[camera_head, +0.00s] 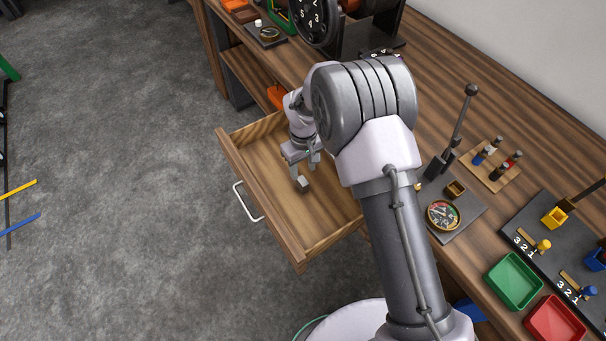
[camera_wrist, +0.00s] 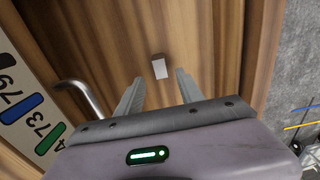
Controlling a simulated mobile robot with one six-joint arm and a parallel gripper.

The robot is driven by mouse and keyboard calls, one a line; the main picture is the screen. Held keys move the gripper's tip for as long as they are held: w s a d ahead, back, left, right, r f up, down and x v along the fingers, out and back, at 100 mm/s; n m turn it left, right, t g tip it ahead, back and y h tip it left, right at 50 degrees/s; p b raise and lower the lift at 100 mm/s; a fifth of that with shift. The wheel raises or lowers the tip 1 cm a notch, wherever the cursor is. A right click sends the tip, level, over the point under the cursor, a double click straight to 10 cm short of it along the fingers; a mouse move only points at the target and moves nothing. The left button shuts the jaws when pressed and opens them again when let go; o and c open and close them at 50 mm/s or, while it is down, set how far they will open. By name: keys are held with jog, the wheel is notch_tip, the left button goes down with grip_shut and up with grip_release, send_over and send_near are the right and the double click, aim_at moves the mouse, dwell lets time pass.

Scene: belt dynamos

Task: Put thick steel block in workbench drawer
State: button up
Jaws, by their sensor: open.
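The small grey steel block (camera_head: 303,184) lies on the floor of the open workbench drawer (camera_head: 237,161). In the wrist view the block (camera_wrist: 160,68) shows as a pale block with a darker end, resting on the brown wood just beyond the fingertips. My gripper (camera_head: 300,160) is over the drawer, close to the block. In the wrist view its two fingers (camera_wrist: 157,85) are spread apart, with nothing between them. The block stands clear of both fingers.
The drawer is pulled out from the workbench (camera_head: 440,75). Its metal handle (camera_head: 247,202) faces the grey floor. A gauge (camera_head: 442,215), a lever (camera_head: 457,130), a green tray (camera_head: 513,281) and a red tray (camera_head: 554,320) are on the bench. The drawer around the block looks empty.

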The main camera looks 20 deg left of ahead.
notch_tip(320, 180, up, 4)
notch_tip(320, 180, up, 13)
jog(key=m+t+y, duration=0.1)
jog(key=m, duration=0.2)
send_over(303, 181)
jog(key=d, duration=0.6)
jog(key=s+d+r+m+t, duration=0.2)
jog(key=s+d+r+m, duration=0.3)
jog(key=d+r, duration=0.7)
jog(key=s+d+r+m+t, duration=0.1)
jog(key=s+d+r+m, duration=0.2)
jog(key=s, duration=0.5)
jog(key=s+d+r+m+t+y, duration=0.1)
jog(key=s+d+r+m, duration=0.2)
jog(key=s, duration=0.6)
jog(key=shift+s+d+t+p, duration=0.25)
jog(key=shift+d+t+p, duration=0.15)
jog(key=shift+d, duration=0.1)
